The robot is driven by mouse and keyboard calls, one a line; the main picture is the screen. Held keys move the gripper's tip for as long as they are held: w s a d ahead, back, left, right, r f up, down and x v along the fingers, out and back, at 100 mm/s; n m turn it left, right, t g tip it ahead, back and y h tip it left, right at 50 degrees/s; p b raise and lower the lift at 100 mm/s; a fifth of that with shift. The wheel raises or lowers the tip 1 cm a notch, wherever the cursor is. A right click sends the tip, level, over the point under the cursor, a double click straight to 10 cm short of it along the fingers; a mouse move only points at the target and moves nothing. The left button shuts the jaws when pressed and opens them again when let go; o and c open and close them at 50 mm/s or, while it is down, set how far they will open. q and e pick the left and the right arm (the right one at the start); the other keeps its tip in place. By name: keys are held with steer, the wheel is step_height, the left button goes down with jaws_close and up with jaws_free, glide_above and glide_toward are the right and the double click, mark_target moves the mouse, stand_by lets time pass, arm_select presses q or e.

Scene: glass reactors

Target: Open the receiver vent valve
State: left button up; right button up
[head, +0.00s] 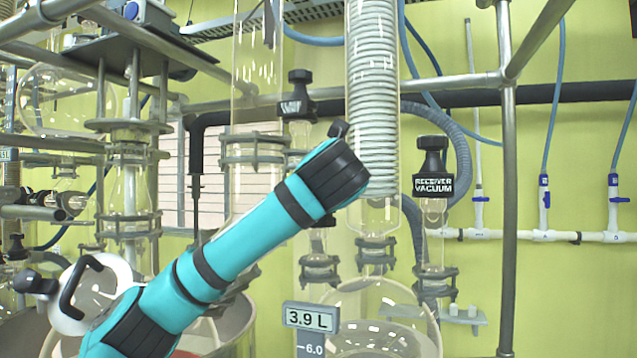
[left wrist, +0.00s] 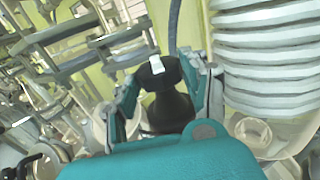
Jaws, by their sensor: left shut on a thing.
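My left arm's teal and black wrist (head: 335,172) reaches up from the lower left in the head view and hides its own gripper. In the left wrist view the left gripper (left wrist: 168,75) has its fingers on both sides of a black valve knob (left wrist: 162,108) with a white mark on top, and is shut on it. The knob's label is not readable there. In the head view a small dark piece shows just above the wrist; I cannot tell what it is. A valve labelled RECEIVER VACUUM (head: 433,172) stands to the right. My right gripper is not in view.
A coiled condenser (head: 372,90) stands close beside the wrist. Another black-topped valve (head: 298,95) with an unclear label is behind it. A 3.9 L display (head: 311,317) and a glass vessel (head: 385,325) are below. A metal upright (head: 508,200) stands at right.

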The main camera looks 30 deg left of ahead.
arm_select(q)
steer(key=shift+f, duration=0.15)
steer(key=o, duration=1.1)
steer(key=shift+c, duration=0.2)
steer(key=shift+o, duration=0.6)
steer(key=shift+a, duration=0.2)
steer(key=shift+d, duration=0.15)
steer(key=shift+s+d, duration=0.2)
steer(key=shift+s, duration=0.05)
steer(key=v, duration=0.7)
steer(key=shift+s, duration=0.15)
